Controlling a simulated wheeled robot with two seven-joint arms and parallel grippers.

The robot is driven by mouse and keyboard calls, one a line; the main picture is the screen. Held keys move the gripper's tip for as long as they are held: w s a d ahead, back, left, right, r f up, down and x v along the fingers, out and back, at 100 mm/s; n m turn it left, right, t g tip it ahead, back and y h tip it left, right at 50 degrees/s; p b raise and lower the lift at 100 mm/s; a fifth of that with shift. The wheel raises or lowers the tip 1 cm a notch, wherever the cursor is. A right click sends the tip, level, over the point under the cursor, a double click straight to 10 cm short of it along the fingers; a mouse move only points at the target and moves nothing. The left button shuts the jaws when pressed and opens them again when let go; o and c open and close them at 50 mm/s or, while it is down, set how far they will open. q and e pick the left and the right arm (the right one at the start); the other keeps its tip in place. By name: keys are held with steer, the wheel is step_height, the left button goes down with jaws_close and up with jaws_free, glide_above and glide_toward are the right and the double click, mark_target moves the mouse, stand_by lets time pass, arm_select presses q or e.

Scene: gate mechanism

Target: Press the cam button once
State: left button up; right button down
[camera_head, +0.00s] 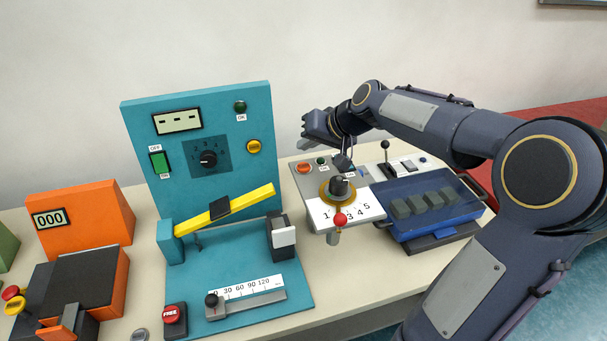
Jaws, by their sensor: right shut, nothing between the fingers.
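No label reading "cam" is legible. The grey box (296,189) in the middle carries an orange button (303,168), a small green button or lamp (321,161), and a black knob on a brass disc (325,195). A white scale (352,213) numbered 1 to 5 and a red ball lever (341,220) are at its front. My right gripper (343,163) is shut and empty, pointing down over the back of this box, behind the knob. Its tips hide part of the box top, and I cannot tell whether they touch it. My left gripper is not in view.
A teal gate panel (135,130) with a yellow bar (250,200), yellow button (253,146) and red FREE button (173,314) stands left. A blue tray (410,229) with dark blocks and a black lever (385,148) are right. My right arm covers the right side.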

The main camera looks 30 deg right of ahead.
mark_target(307, 168)
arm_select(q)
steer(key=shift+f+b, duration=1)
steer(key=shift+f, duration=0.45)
arm_select(e)
steer(key=shift+f, duration=1.6)
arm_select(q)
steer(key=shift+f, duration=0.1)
arm_select(e)
steer(key=shift+f, duration=0.1)
arm_select(q)
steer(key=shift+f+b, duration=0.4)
steer(key=shift+b, duration=0.1)
arm_select(e)
steer(key=shift+f, duration=0.3)
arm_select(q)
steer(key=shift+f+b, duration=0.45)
arm_select(e)
steer(key=shift+f, duration=0.5)
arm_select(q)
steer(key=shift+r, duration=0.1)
arm_select(e)
steer(key=shift+r, duration=0.1)
arm_select(q)
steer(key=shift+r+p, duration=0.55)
steer(key=shift+p, duration=0.1)
arm_select(e)
steer(key=shift+r, duration=0.8)
